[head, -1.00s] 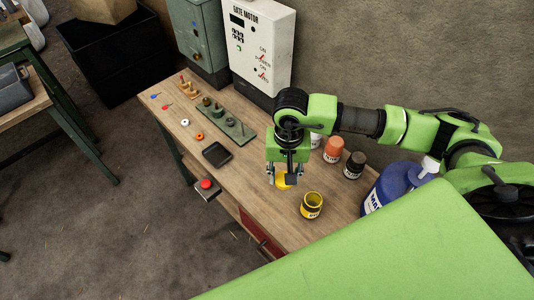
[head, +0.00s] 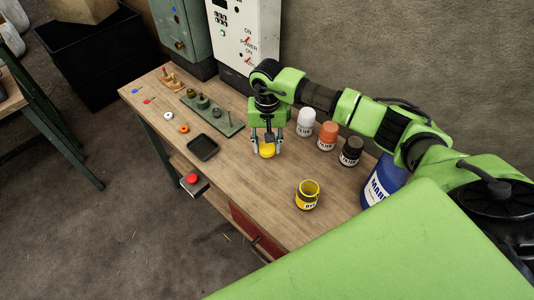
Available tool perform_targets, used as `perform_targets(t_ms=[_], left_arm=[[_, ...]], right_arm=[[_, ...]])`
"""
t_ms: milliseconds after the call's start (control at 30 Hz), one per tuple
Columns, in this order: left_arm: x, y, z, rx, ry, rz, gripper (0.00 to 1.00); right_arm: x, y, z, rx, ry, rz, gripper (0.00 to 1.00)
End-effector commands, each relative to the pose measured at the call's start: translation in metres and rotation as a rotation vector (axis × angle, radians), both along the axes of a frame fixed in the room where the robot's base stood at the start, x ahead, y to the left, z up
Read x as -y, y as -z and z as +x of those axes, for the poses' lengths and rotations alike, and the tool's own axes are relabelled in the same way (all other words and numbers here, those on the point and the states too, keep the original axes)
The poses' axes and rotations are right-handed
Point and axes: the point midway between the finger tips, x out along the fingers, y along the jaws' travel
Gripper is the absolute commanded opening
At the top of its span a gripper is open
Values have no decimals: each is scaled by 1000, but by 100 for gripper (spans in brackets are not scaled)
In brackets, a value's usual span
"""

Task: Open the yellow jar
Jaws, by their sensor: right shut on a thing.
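The yellow jar (head: 307,195) stands upright on the wooden workbench (head: 245,180) in the head view. Its top is open and shows a yellow inside. My right gripper (head: 267,148) points down to the left of and behind the jar, apart from it. It is shut on a round yellow lid (head: 267,151), held low at or just above the bench top; I cannot tell whether it touches the wood. My left gripper is not in view.
White (head: 306,122), orange (head: 327,136) and black (head: 350,151) jars stand at the back, right of my gripper. A blue container (head: 383,184) is farther right. A black tray (head: 203,147) and a green peg board (head: 213,114) lie left. Bench is clear in front of the lid.

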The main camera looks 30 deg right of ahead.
Motion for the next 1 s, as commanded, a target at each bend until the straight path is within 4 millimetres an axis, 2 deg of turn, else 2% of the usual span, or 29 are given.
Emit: perform_targets(t_ms=[33,200,600,633,700,1000], left_arm=[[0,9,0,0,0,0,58],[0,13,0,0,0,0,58],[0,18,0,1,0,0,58],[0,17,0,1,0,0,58],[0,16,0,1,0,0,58],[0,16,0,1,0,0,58]], right_arm=[[1,11,3,-1,2,0,9],[0,34,1,-2,0,1,9],[1,38,2,0,0,-1,9],[1,38,2,0,0,-1,37],[1,36,2,0,0,-1,52],[1,36,2,0,0,-1,52]])
